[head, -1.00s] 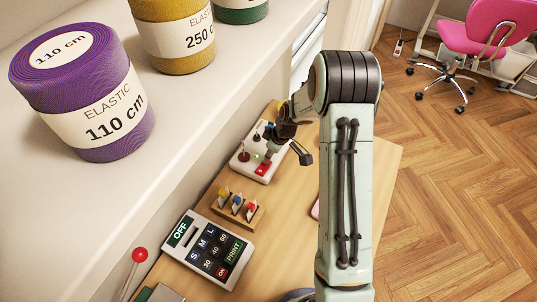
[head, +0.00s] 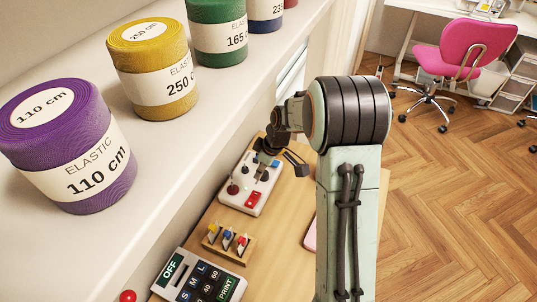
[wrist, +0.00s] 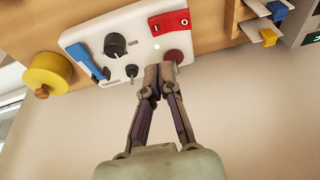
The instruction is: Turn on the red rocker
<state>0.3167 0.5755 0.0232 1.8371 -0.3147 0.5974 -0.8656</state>
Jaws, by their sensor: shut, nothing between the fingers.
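The red rocker (head: 253,199) sits on a white control panel (head: 240,203) on the wooden table. In the wrist view the rocker (wrist: 169,22) is at the panel's far edge, with white marks on its face; which side is pressed in is hard to tell. In the head view my gripper (head: 262,160) is over the panel's far part, partly hidden by my wrist.
The panel also has a black dial (wrist: 115,45), a blue lever (wrist: 88,61) and a small toggle (wrist: 131,70). A yellow cylinder (wrist: 48,73) stands beside it. A block with coloured switches (head: 228,243) and a keypad (head: 197,280) are nearer. Elastic rolls (head: 150,65) line the shelf.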

